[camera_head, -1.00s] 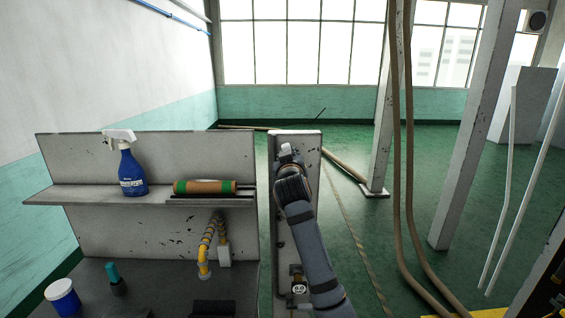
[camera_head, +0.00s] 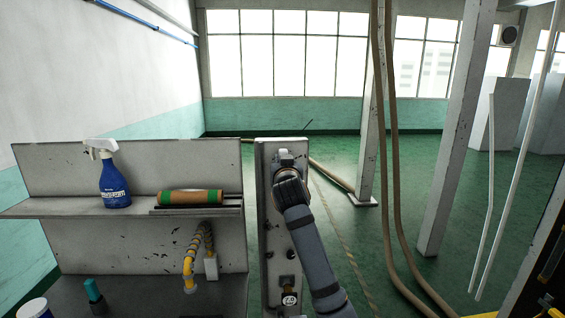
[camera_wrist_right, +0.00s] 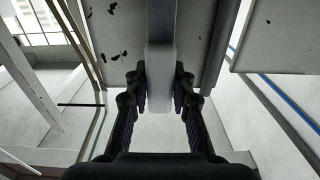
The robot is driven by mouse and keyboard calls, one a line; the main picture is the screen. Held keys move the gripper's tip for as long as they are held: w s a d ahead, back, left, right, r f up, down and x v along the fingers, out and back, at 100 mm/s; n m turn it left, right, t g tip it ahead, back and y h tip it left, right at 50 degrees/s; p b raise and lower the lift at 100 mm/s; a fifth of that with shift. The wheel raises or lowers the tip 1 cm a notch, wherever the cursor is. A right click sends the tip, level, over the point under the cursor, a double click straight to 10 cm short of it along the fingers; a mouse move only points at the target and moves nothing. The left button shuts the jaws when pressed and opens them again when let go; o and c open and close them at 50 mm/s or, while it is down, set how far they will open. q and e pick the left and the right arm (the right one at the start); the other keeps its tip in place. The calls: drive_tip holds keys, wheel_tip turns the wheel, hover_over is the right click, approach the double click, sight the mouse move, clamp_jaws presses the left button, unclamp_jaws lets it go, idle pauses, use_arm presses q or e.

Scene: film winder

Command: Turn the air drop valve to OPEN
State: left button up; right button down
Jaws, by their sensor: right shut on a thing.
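My right gripper (camera_head: 286,162) is at the top of a narrow upright grey panel (camera_head: 267,215). Its arm hides much of the panel face. In the right wrist view, the two black fingers (camera_wrist_right: 159,92) are shut on a pale grey bar (camera_wrist_right: 160,75), which looks like the air drop valve's handle. The valve's body and its OPEN marking cannot be made out. A small fitting with a round black-and-white label (camera_head: 289,298) sits low on the panel. My left gripper is not in view.
Left of the panel, a bench with a shelf (camera_head: 60,208) holds a blue spray bottle (camera_head: 114,185) and a green-ended roll (camera_head: 190,196). A yellow-banded hose (camera_head: 190,265) hangs below. Brown hoses (camera_head: 388,150) hang at right. Green floor (camera_head: 335,240) lies open behind.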

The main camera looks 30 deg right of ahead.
drive_tip(key=c, duration=1.1)
unclamp_jaws()
drive_tip(key=v, duration=1.2)
